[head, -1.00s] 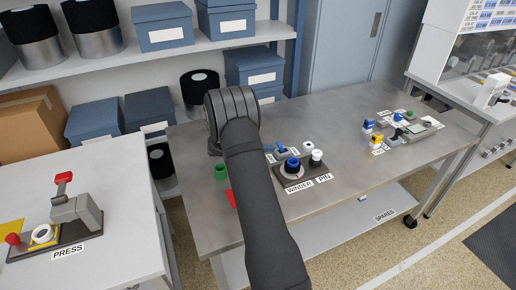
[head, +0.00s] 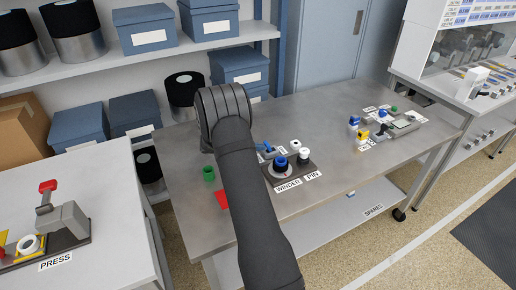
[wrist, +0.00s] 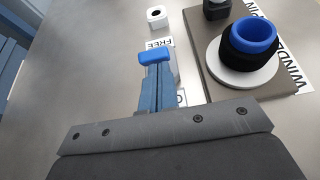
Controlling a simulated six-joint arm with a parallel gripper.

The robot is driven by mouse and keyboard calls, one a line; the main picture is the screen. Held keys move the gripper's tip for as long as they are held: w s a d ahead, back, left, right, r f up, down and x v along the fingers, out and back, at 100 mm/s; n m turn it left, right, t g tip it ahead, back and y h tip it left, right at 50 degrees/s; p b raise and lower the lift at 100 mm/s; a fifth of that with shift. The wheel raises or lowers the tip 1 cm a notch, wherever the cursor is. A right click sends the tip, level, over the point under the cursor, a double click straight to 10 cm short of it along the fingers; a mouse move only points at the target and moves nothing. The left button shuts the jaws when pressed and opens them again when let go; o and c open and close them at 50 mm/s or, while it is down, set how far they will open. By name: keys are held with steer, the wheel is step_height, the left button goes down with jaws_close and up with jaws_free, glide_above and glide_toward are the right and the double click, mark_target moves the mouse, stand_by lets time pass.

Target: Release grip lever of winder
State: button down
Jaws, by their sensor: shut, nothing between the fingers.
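The winder (head: 281,163) stands on a dark base on the steel bench. In the wrist view its spool (wrist: 250,42) is a black cylinder with a blue rim on a white disc. The winder's blue grip lever (head: 265,147) is beside it in the head view; its blue top (wrist: 155,56) shows in the wrist view, left of the base. My gripper (wrist: 158,70) is shut and empty, its blue-grey fingers at the lever's top. I cannot tell whether they touch. A FREE label (wrist: 160,43) lies beyond the lever; another label is partly hidden.
A white part with a dark hole (wrist: 157,16) stands beyond the lever. A white-topped pin (head: 304,156) shares the winder's base. A green cup (head: 208,174) and a red patch (head: 221,200) lie left. The press (head: 62,220) is on the left table.

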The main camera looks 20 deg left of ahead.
mark_target(267, 143)
steer(key=shift+r, duration=0.1)
steer(key=shift+w+d+r+g+y, duration=0.3)
steer(key=shift+r+g+y, duration=0.05)
steer(key=shift+g+y, duration=0.2)
steer(key=shift+w+d+r+g+y, duration=0.3)
steer(key=shift+r+g+y, duration=0.05)
steer(key=shift+g+y, duration=0.2)
steer(key=w+d+g+y, duration=0.1)
steer(key=r+g+y, duration=0.1)
steer(key=shift+w+d+g+y, duration=0.4)
steer(key=shift+s+a, duration=0.1)
steer(key=shift+a, duration=0.05)
steer(key=shift+r, duration=0.75)
